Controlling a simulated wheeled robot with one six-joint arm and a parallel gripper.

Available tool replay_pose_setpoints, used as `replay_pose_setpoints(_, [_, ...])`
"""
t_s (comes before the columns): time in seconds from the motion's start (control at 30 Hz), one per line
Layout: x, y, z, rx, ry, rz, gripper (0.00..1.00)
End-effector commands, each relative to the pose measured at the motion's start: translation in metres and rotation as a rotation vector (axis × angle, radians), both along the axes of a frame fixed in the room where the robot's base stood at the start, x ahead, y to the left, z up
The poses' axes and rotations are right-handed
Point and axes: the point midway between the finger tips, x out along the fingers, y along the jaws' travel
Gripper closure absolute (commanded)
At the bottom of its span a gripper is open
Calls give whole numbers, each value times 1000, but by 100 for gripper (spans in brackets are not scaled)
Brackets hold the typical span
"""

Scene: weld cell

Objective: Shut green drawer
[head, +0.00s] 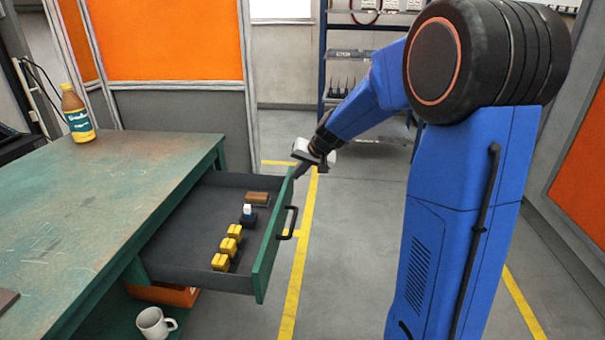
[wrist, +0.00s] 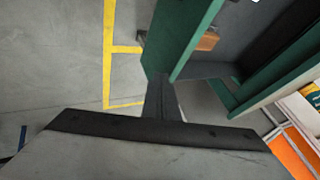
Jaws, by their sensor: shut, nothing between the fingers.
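The green drawer (head: 268,255) is pulled out of the green workbench (head: 110,175). Its dark handle (head: 290,222) is on the front panel. Inside lie several yellow-topped blocks (head: 228,247), a white-and-dark piece (head: 248,216) and a brown block (head: 257,198). My gripper (head: 300,170) is shut and empty at the far top corner of the drawer front, beyond the handle. In the wrist view my closed fingers (wrist: 160,95) are at the drawer's green front edge (wrist: 185,40). I cannot tell whether they touch it.
A bottle (head: 76,113) stands on the bench top. A white mug (head: 155,323) and an orange box (head: 163,293) are on the shelf below the drawer. A rack (head: 345,75) stands at the back. The floor right of the drawer is clear, with yellow lines.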

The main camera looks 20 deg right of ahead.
Motion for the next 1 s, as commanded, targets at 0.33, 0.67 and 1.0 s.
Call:
replay_pose_setpoints(0.33, [1, 1, 0, 0, 0, 0, 100])
replay_pose_setpoints(0.67, [19, 35, 0, 0, 1, 5, 100])
replay_pose_setpoints(1.0, [65, 114, -1, -1, 0, 7, 100])
